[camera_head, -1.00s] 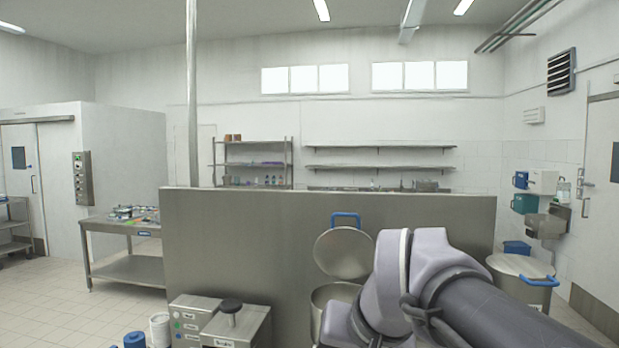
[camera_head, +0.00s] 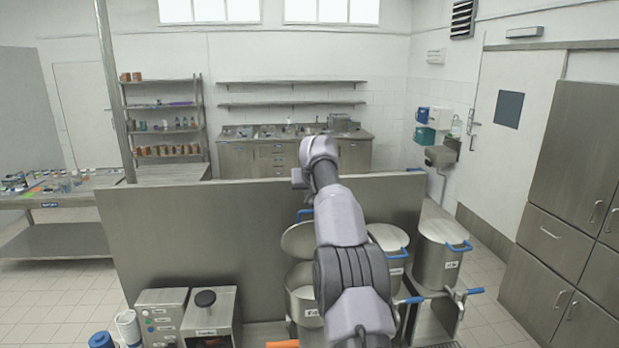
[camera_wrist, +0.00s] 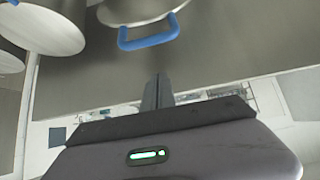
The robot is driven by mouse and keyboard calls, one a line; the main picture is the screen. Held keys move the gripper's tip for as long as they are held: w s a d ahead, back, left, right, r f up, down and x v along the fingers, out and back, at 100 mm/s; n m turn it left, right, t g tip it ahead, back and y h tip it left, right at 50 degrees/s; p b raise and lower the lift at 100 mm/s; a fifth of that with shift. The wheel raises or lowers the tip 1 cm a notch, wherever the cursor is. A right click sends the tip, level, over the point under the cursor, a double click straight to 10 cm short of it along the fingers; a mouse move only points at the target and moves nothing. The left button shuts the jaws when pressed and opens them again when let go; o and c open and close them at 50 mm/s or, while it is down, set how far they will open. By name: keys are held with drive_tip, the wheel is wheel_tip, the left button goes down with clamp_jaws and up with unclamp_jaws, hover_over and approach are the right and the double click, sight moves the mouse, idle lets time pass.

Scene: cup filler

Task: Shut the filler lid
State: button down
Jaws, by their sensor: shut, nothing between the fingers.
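The filler is a steel pot (camera_head: 303,303) in front of the steel panel, partly hidden by my arm in the head view. Its round lid (camera_head: 297,239) stands raised behind the pot's mouth, so the filler is open. The lid's blue handle (camera_head: 305,213) sits at the top edge, beside my arm. In the wrist view, what looks like this lid (camera_wrist: 135,10) and its blue handle (camera_wrist: 148,34) are at the top. My gripper (camera_wrist: 158,82) is shut and empty below the handle, with a visible gap. My gripper's fingers cannot be made out in the head view.
The steel panel (camera_head: 190,235) stands behind the filler. Two lidded pots with blue handles (camera_head: 389,238) (camera_head: 445,245) stand to the right. A grey control box (camera_head: 162,315) and a steel unit with a black knob (camera_head: 210,312) stand at the left. There is free air above the panel.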

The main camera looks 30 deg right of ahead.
drive_tip(key=s+f+b, duration=0.1)
drive_tip(key=b, duration=0.2)
drive_tip(key=s+a+f+b, duration=0.1)
drive_tip(key=b, duration=0.2)
drive_tip(key=shift+s+f, duration=0.1)
drive_tip(key=shift+s, duration=0.15)
drive_tip(key=shift+s+a, duration=0.1)
drive_tip(key=shift+a, duration=0.05)
